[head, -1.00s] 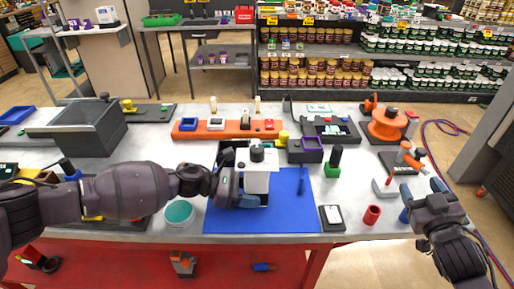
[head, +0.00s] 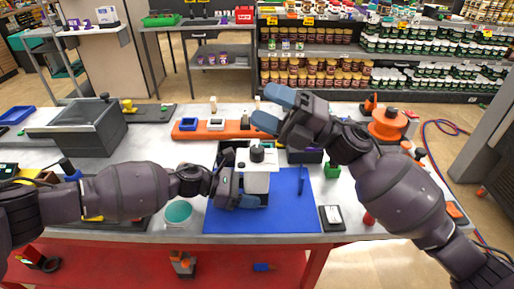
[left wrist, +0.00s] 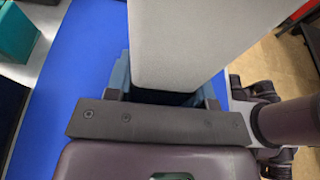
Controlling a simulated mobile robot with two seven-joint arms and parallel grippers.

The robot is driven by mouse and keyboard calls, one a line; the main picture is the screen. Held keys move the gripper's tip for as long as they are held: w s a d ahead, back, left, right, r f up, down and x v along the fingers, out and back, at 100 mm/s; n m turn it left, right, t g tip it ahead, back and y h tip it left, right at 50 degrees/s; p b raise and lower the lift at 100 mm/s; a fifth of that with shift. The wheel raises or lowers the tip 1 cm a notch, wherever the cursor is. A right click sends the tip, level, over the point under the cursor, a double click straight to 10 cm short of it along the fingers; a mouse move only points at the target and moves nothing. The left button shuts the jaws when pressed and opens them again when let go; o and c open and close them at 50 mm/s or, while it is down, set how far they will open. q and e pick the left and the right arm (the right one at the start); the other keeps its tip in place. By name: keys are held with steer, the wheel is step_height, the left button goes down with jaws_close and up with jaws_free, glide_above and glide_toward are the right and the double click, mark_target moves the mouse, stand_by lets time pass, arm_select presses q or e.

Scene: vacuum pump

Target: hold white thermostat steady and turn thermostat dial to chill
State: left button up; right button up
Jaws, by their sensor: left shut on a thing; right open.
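The white thermostat (head: 257,183) stands upright on the blue mat (head: 290,215) in the middle of the table. A dark round dial (head: 257,154) sits on its top. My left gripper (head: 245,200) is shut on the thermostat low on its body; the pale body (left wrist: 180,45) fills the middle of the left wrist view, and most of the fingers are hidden. My right gripper (head: 272,108) is open and empty, raised above and behind the thermostat, with its blue fingertips pointing left. The dial's markings are too small to read.
An orange rail with small devices (head: 205,127) lies behind the thermostat. A teal round container (head: 178,212) stands left of the mat. A black-and-white device (head: 331,216) and a green block (head: 332,169) are to the right. The right half of the mat is mostly clear.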

steer(key=s+a+n+g+h, duration=0.3)
steer(key=a+n+g, duration=0.3)
steer(key=n+g, duration=0.1)
steer(key=n+t+h, duration=0.4)
steer(key=n+h, duration=0.6)
steer(key=h, duration=0.9)
glide_toward(257, 148)
step_height(257, 148, down, 10)
steer(key=shift+a+f, duration=0.1)
steer(key=shift+a, duration=0.05)
steer(key=shift+c, duration=0.2)
